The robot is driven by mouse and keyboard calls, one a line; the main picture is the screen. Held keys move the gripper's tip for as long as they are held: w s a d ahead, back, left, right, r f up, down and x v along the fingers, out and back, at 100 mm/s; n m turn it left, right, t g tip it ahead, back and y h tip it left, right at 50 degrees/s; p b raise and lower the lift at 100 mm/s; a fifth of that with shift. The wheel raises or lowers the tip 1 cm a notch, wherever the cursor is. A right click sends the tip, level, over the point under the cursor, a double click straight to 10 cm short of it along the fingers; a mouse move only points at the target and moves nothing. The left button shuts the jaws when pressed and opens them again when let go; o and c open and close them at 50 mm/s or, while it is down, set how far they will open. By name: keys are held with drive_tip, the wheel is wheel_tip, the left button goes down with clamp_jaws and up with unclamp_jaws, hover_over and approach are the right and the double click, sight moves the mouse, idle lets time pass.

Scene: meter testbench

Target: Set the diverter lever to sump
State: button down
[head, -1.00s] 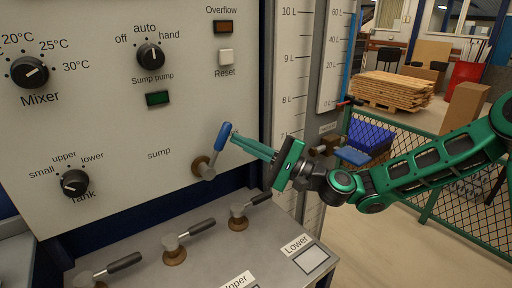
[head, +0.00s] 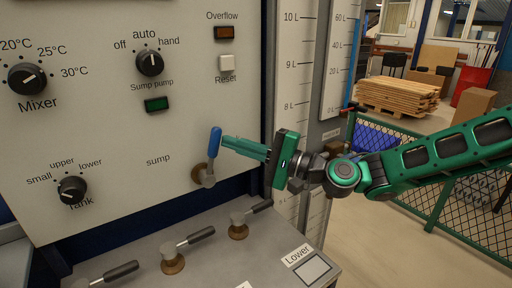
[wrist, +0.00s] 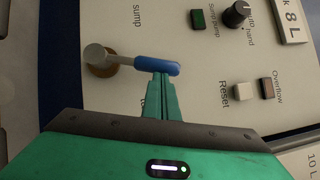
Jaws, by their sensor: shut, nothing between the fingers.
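The diverter lever (head: 214,143) has a blue handle on a round brass-coloured base on the panel, right of the printed word "sump" (head: 158,160). Its handle points almost straight up, leaning slightly right. My gripper (head: 226,143) is shut and empty, with its green fingertips at the right side of the blue handle, seemingly touching it. In the wrist view the blue handle (wrist: 157,65) lies across the tips of my shut fingers (wrist: 162,80). The second position label is mostly hidden behind my fingers in the wrist view.
Below the panel, a grey bench carries several black-handled valves (head: 171,262); one (head: 239,231) stands under my gripper. The panel also has a tank knob (head: 72,189), a sump pump knob (head: 150,63) and a reset button (head: 226,62). A gauge board (head: 291,90) stands behind my gripper.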

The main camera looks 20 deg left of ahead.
drive_tip(key=s+a+r+n+h, duration=0.1)
drive_tip(key=s+a+n+h, duration=0.3)
drive_tip(key=s+a+n, duration=0.1)
drive_tip(key=shift+s+a+r+n, duration=0.2)
drive_tip(key=shift+s+r+n, duration=0.2)
drive_tip(key=shift+s+n, duration=0.55)
drive_tip(key=shift+s+a+m, duration=0.1)
drive_tip(key=shift+s+m, duration=0.15)
drive_tip(key=shift+s, duration=0.2)
drive_tip(key=w+d+r, duration=0.1)
drive_tip(key=d+r, duration=0.1)
drive_tip(key=d, duration=0.4)
drive_tip(key=w+d+r, duration=0.1)
drive_tip(key=d+r, duration=0.1)
drive_tip(key=d, duration=0.4)
drive_tip(key=shift+d+r, duration=0.25)
drive_tip(key=shift+r, duration=0.1)
